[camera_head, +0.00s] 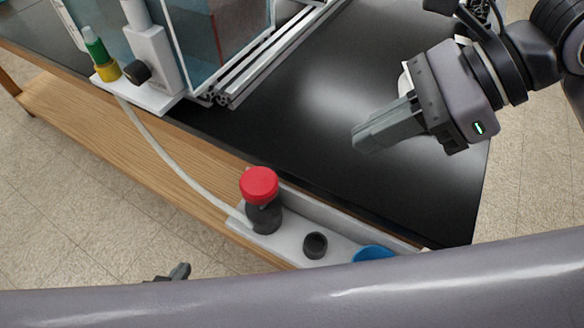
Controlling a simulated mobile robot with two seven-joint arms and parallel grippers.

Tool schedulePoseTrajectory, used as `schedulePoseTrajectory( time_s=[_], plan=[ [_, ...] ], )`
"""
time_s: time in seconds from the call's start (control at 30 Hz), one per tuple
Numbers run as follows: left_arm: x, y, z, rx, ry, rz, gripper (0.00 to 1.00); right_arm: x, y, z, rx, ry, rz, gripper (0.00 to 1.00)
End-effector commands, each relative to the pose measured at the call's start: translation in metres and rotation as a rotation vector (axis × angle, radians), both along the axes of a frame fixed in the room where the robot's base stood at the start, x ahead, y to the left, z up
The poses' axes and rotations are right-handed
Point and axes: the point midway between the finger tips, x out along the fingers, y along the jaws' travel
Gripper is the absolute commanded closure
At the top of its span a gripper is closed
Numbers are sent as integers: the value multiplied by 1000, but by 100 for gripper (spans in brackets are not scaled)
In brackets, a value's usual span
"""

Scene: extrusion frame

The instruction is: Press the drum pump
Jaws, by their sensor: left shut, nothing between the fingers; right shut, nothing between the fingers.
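The drum pump has a round red top (259,184) over a dark body (265,217). It stands upright at the left end of a pale tray (298,214) at the table's front edge. My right gripper (366,138) is shut and empty, in the air over the black table top, right of and beyond the pump. Only the dark tip of my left gripper (180,271) shows, to the left and nearer than the pump; it is shut and apart from the pump. A large grey link of my own arm hides the rest of it.
A small black cup (315,243) and a partly hidden blue round thing (373,253) are in the tray. A pale hose (160,150) runs from the pump to a white stand (152,62) with a green-and-yellow part. A clear-walled frame (215,40) stands behind. The black table top (330,95) is mostly clear.

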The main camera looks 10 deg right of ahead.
Motion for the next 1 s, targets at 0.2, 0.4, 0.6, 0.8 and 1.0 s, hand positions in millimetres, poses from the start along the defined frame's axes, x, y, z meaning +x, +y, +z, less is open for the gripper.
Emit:
schedulePoseTrajectory(
  time_s=[0.2, 0.4, 0.6, 0.8, 1.0],
  plan=[
    [0, 0, 4, 0, 0, 0, 100, 3, 27, -25, 3, 5, 5, 100],
    [0, 0, 7, 0, 0, 0, 100, 7, 54, -52, 3, 5, 4, 100],
    [0, 0, 11, 0, 0, 0, 100, 11, 77, -75, 2, 3, 2, 100],
    [0, 0, 13, 0, -1, 1, 100, 13, 90, -88, 2, 2, 1, 100],
    [0, 0, 13, 0, -1, 1, 100, 14, 92, -91, 1, -2, 0, 100]
  ],
)
